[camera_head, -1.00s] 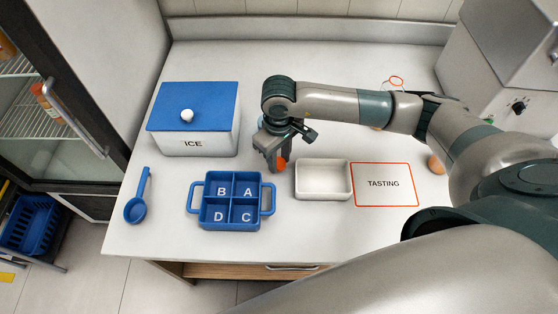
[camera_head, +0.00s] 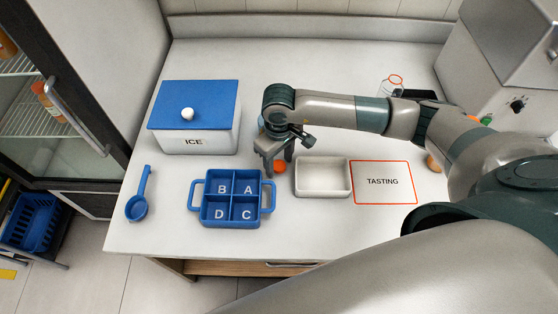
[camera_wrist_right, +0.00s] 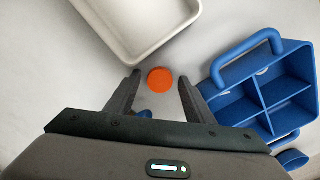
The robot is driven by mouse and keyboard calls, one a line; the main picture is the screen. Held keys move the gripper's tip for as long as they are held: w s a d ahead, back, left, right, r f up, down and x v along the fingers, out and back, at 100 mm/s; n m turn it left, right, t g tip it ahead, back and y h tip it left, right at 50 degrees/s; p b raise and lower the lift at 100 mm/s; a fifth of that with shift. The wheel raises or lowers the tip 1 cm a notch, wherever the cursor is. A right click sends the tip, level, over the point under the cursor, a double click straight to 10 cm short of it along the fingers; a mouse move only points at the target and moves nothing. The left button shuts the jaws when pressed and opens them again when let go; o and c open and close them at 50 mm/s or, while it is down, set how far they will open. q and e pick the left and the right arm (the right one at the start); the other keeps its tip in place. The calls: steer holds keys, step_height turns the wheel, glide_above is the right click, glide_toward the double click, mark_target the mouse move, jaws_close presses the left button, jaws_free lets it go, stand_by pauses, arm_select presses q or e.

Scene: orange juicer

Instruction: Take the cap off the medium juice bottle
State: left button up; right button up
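A round orange cap (camera_head: 279,168) lies on the white counter between the blue divided tray and the white tray. In the right wrist view the cap (camera_wrist_right: 160,80) shows as a flat orange disc between my fingertips, with a gap on both sides. My right gripper (camera_head: 275,164) points down over it and is open; it also shows in the right wrist view (camera_wrist_right: 160,81). A clear vessel with an orange-red ring at its top (camera_head: 391,85) stands behind my right arm, partly hidden; I cannot tell whether it is the medium bottle. My left gripper is out of view.
The blue divided tray (camera_head: 231,173) stands left of the cap, the white tray (camera_head: 322,161) right of it. The ice box (camera_head: 210,142), blue scoop (camera_head: 137,208) and tasting mat (camera_head: 384,197) are also on the counter. A grey machine (camera_head: 490,60) stands at back right.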

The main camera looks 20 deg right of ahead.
mark_target(279, 165)
steer(key=shift+r, duration=0.25)
step_height(279, 165, up, 12)
steer(key=b, duration=0.4)
stand_by(0.8)
